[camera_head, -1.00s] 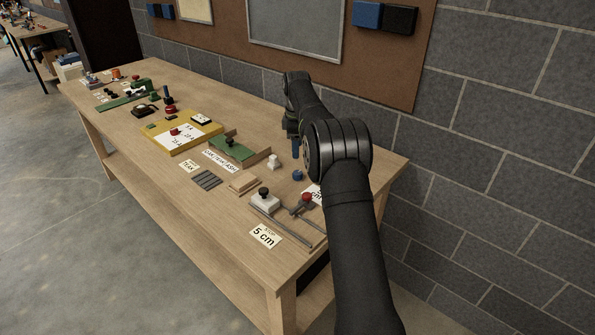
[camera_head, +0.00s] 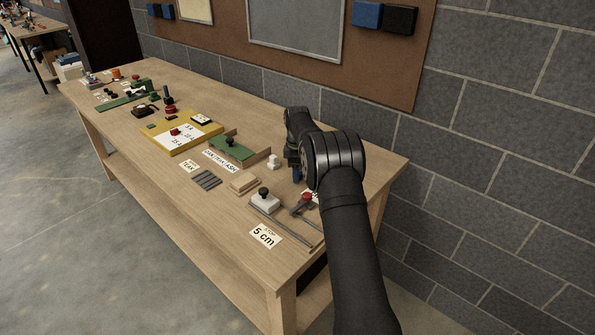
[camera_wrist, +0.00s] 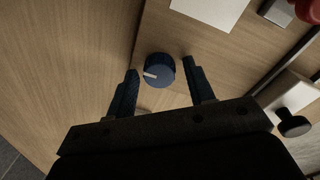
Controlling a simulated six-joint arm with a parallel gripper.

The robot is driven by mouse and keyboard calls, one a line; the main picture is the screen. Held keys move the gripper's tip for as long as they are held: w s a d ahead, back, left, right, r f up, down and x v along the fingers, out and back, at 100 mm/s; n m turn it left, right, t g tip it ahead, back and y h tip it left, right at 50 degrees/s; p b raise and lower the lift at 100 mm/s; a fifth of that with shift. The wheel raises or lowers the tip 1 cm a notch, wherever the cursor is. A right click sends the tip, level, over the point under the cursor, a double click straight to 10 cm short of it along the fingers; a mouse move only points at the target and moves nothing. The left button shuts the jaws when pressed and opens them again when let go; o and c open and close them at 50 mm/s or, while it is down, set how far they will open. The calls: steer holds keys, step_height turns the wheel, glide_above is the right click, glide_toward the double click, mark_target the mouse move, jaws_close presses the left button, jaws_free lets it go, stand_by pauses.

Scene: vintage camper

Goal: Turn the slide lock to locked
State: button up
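A round blue knob (camera_wrist: 158,72) with a white pointer mark stands on the wooden surface in the wrist view. It appears to be the slide lock; no locked or unlocked wording can be read beside it. The white mark points to the left in that view. My gripper (camera_wrist: 160,67) is open, with one dark blue finger on each side of the knob. Gaps show between the fingers and the knob, so I see no grip on it. In the head view my gripper (camera_head: 296,172) is low over the bench's right end and mostly hides the knob.
A white block with a black knob (camera_head: 264,201) sits by metal rails, with a red knob (camera_head: 307,197) nearby. A "STOP 5 cm" card (camera_head: 265,236) lies in front. A small white piece (camera_head: 273,161) stands left of my gripper. The bench (camera_head: 205,225) has bare wood along its front.

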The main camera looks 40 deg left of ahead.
steer(key=c, duration=0.8)
steer(key=shift+o, duration=0.2)
steer(key=shift+m, duration=0.4)
steer(key=m, duration=0.3)
steer(key=shift+m, duration=0.4)
steer(key=m, duration=0.4)
steer(key=shift+a+m, duration=0.1)
steer(key=shift+m, duration=0.2)
steer(key=m, duration=0.4)
steer(key=shift+h, duration=0.4)
steer(key=m, duration=0.4)
steer(key=shift+r+m, duration=0.1)
steer(key=shift+m, duration=0.2)
